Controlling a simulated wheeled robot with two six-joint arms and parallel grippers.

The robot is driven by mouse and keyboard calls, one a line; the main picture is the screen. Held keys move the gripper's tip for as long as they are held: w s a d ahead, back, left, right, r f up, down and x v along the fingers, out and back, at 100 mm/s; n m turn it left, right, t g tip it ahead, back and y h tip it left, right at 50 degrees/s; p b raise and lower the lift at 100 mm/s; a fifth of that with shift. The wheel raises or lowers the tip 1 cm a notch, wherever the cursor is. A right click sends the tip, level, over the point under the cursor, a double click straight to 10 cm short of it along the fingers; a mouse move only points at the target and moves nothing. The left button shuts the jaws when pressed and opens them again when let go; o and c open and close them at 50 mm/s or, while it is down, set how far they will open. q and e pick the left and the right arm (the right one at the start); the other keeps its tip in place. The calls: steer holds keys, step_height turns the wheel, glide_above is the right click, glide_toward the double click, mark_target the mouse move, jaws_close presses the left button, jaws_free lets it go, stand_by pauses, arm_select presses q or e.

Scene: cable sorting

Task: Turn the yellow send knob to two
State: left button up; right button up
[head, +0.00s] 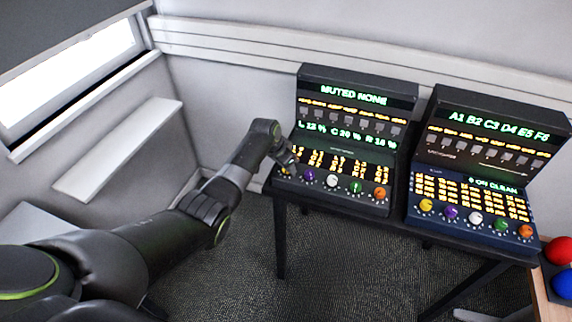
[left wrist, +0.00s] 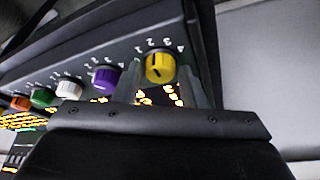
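The left console (head: 345,178) has a row of coloured knobs along its front edge. Its yellow knob (left wrist: 160,66) shows clearly in the left wrist view, with small numbers around it and a dark pointer mark; I cannot tell surely which number it points at. In the head view this knob (head: 284,172) is partly hidden by my gripper. My left gripper (head: 290,163) is at the console's left front corner. In the left wrist view the gripper (left wrist: 162,84) has its fingers apart, one on each side of the yellow knob, with gaps visible. My right gripper is not in view.
The purple knob (left wrist: 105,78) is close beside one finger. White (left wrist: 69,89), green (left wrist: 41,97) and orange (left wrist: 20,103) knobs follow. The right console (head: 470,190) has its own yellow knob (head: 426,205). Red (head: 559,250) and blue (head: 563,283) balls are at the far right.

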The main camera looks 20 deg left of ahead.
arm_select(q)
steer(key=shift+s+a+r, duration=0.1)
steer(key=shift+r, duration=0.35)
steer(key=b+v, duration=0.1)
steer(key=v, duration=1.5)
steer(key=shift+s+r+b, duration=0.2)
steer(key=shift+b, duration=0.15)
